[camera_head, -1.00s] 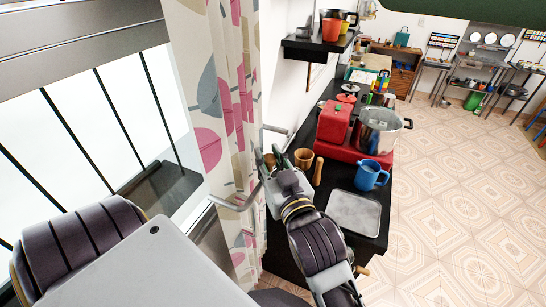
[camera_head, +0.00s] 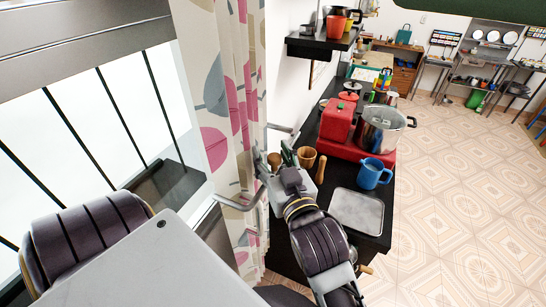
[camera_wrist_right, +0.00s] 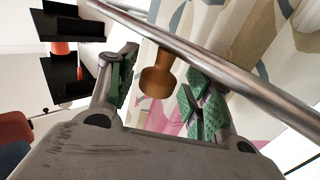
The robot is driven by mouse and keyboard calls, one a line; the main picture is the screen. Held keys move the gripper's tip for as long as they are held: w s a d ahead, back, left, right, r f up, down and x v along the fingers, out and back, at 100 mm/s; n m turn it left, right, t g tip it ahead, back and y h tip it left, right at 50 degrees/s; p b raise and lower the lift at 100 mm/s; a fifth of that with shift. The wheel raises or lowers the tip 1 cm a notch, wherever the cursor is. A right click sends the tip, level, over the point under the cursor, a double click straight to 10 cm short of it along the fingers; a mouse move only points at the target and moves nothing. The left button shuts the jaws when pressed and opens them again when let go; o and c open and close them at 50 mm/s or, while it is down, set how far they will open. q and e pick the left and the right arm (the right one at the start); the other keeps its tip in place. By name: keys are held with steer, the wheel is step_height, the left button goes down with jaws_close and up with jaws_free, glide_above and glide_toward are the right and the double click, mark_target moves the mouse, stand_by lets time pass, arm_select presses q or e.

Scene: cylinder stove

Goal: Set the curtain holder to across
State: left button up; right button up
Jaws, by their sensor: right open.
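The curtain holder (camera_head: 234,204) is a grey metal rod in front of the patterned curtain (camera_head: 243,120). It crosses the right wrist view as a diagonal rod (camera_wrist_right: 205,50). A brown wooden knob (camera_wrist_right: 157,78) hangs below this rod in the wrist view; its join to the rod is unclear. My right gripper (camera_head: 275,163) is by the rod and curtain. In the wrist view its green-padded fingers (camera_wrist_right: 160,95) are open, one on each side of the knob, with visible gaps. My left gripper is out of view.
A black counter (camera_head: 345,233) on the right holds a wooden mug (camera_head: 306,159), a blue jug (camera_head: 373,173), a grey tray (camera_head: 357,211) and a steel pot (camera_head: 383,127) on a red stove (camera_head: 350,149). A black shelf (camera_head: 312,47) hangs above.

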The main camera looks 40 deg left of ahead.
steer(key=shift+f, duration=0.1)
steer(key=shift+d, duration=0.15)
steer(key=shift+s+d+f, duration=0.15)
steer(key=shift+s+d, duration=0.1)
steer(key=shift+d, duration=0.2)
steer(key=v, duration=1)
steer(key=shift+s+d, duration=0.25)
steer(key=shift+d, duration=0.05)
stand_by(0.3)
